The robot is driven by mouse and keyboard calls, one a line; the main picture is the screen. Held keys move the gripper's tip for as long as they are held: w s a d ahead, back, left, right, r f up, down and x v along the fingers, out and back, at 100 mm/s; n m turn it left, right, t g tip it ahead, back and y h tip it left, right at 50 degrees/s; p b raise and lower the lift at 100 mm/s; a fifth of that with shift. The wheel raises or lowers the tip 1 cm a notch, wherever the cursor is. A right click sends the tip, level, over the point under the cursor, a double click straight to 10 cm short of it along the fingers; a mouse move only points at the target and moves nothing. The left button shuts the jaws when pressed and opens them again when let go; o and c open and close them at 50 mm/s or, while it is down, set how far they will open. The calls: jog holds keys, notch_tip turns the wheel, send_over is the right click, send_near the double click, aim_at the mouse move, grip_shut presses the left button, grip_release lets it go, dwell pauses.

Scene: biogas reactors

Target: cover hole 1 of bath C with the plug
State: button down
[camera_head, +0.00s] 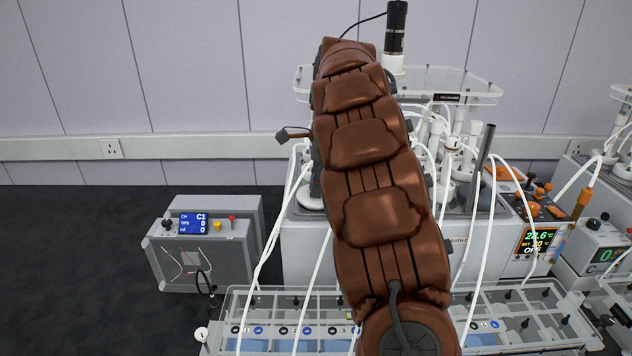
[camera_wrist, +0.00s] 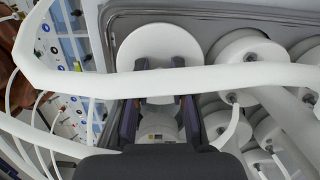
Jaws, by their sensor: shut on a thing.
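The plug (camera_wrist: 158,42) is a plain white disc in the wrist view, just beyond my fingertips, at a corner of bath C. My gripper (camera_wrist: 160,70) is shut on it; a white tube crossing in front hides the grip itself. I cannot tell whether the disc rests on the hole or hangs just above it; hole 1 is not visible. In the head view my brown-covered arm hides the gripper and much of bath C (camera_head: 308,245). A white round edge (camera_head: 311,196) shows left of the arm, at the bath's top.
White tubes (camera_wrist: 200,78) loop close around my gripper. Several white-capped vessels (camera_wrist: 248,60) stand right of the plug. A rack (camera_head: 250,300) of clear compartments lies in front of the bath. A grey box with a blue display (camera_head: 194,223) stands left, with free dark bench around it.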

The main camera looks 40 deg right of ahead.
jog(key=shift+f, duration=0.3)
jog(key=c, duration=0.9)
grip_release()
jog(key=shift+r, duration=0.1)
jog(key=shift+s+d+r, duration=0.1)
jog(key=shift+d+r, duration=0.05)
jog(key=shift+r, duration=1.05)
jog(key=shift+s+d+r, duration=0.15)
jog(key=shift+r, duration=1.05)
jog(key=shift+s+d+r, duration=0.1)
jog(key=shift+d+r, duration=0.05)
jog(key=shift+r, duration=1.05)
